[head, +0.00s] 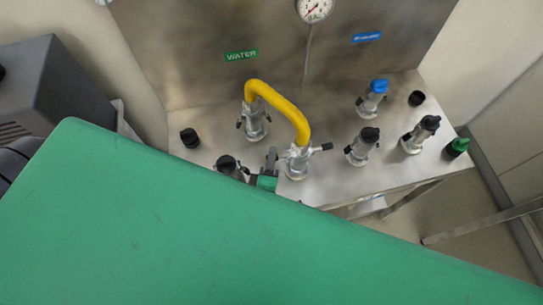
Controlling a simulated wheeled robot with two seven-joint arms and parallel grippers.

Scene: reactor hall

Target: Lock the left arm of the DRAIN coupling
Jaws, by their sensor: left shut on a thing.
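A yellow hose (277,91) arches from a silver coupling at the back (255,124) to a nearer silver coupling (297,168) on the steel bench. No DRAIN label shows; the nearer coupling is the one at my gripper. Its right arm (323,147) has a black end and sticks out to the right, roughly level. My left gripper (272,159) is at this coupling's left side, shut on its left arm, which is mostly hidden by the jaws. The back coupling's two arms hang down along its sides. My right gripper is not in view.
A capped fitting (227,165) stands just left of my left gripper. Several capped fittings stand to the right, one with a blue cap (378,87). A green WATER label (241,56) and a gauge (314,9) are on the back panel. The lower view is blocked by green.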

